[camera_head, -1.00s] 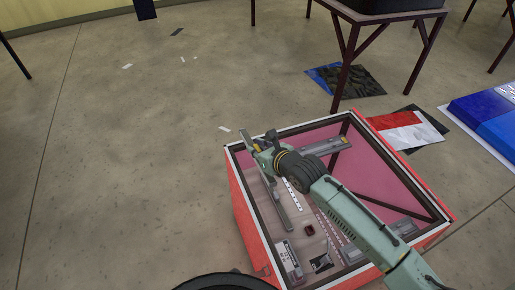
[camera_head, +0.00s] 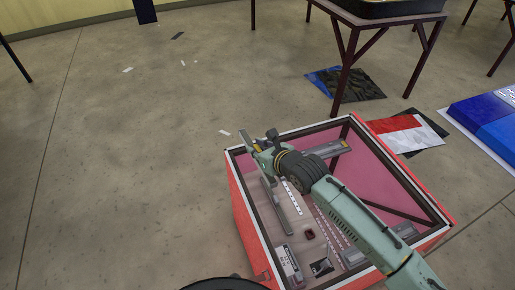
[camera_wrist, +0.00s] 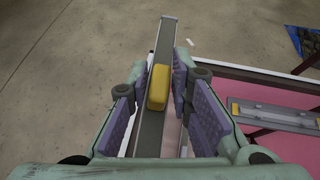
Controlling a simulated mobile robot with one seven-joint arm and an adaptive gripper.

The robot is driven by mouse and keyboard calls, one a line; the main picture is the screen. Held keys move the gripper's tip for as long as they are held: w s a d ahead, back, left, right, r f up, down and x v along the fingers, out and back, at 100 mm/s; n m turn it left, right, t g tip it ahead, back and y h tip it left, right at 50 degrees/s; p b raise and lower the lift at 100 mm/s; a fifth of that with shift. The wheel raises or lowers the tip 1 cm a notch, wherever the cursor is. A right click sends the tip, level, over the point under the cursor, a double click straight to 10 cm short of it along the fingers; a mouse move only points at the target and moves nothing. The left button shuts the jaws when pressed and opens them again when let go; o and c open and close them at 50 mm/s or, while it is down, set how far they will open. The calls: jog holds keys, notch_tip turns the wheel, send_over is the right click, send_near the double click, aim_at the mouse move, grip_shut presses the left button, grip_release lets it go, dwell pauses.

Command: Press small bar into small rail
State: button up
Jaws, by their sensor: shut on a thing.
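My gripper (camera_head: 262,152) is over the left wall of the open lightbox (camera_head: 240,205). In the wrist view its purple-padded fingers (camera_wrist: 158,105) stand on either side of a long grey bar with a yellow block (camera_wrist: 158,87) on top, which I take to be the small bar (camera_wrist: 152,130). My gripper is shut on this bar, which runs lengthwise away from the wrist camera. A grey rail-like piece (camera_wrist: 275,115) with a yellow end lies to the right, along the box's far side. Which piece is the small rail is unclear, and contact under the bar is hidden.
Inside the box are a white strip (camera_head: 293,198), a small dark red part (camera_head: 309,233) and a white-labelled unit (camera_head: 287,262). The box's right part is pink. A dark-legged table (camera_head: 383,17) stands behind. The floor (camera_head: 120,150) to the left is mostly clear.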

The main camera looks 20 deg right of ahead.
aim_at(258, 148)
grip_shut()
jog(key=shift+r, duration=0.15)
jog(key=shift+r, duration=1.9)
